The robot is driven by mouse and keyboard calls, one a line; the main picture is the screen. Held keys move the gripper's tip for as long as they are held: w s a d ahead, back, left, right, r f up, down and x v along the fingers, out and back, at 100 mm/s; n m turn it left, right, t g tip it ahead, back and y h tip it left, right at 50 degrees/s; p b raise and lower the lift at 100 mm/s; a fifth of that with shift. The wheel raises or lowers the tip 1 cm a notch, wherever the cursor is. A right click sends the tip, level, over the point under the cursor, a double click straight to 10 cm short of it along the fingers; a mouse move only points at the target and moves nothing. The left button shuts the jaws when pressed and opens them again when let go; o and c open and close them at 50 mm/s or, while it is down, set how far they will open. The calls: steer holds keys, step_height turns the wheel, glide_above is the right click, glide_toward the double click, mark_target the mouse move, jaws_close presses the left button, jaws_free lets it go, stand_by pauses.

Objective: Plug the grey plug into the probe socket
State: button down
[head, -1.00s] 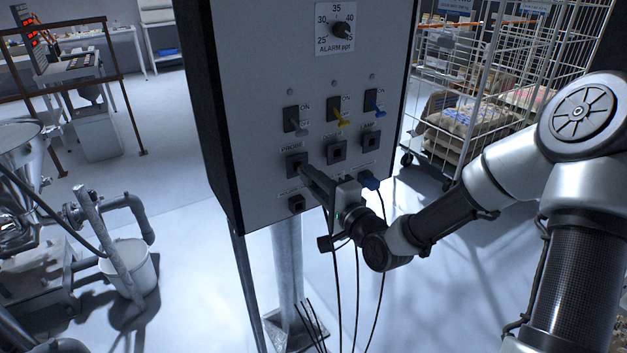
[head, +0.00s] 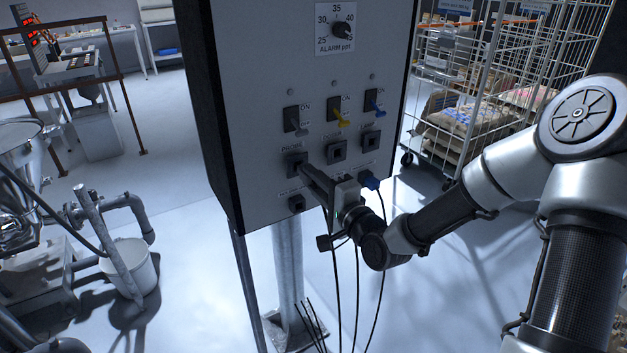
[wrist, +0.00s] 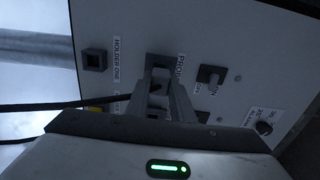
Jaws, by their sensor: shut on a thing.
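The probe socket (head: 292,161) is a dark square under the grey switch, at the left of the panel's upper socket row. My gripper (head: 307,170) is at its lower right, its fingers pointing at the panel. In the wrist view, my gripper (wrist: 163,88) is shut on the grey plug (wrist: 159,84), which is partly hidden between the fingers. The PROBE socket (wrist: 158,60) shows just beyond the plug and fingertips. I cannot tell how far the plug is inside it. A black cable (wrist: 60,103) runs off to the left.
The panel (head: 250,100) carries grey, yellow and blue switches and an alarm dial (head: 343,29). Holder one (head: 296,203) is empty. A blue plug (head: 369,180) with a cable sits right of my gripper. A yellow part (wrist: 95,109) shows at the left. Cables hang below.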

steer(key=shift+x, duration=1.6)
steer(key=c, duration=1.5)
jaws_free()
steer(key=shift+s, duration=0.1)
steer(key=shift+o, duration=0.6)
steer(key=o, duration=0.4)
steer(key=v, duration=0.6)
steer(key=shift+p, duration=0.4)
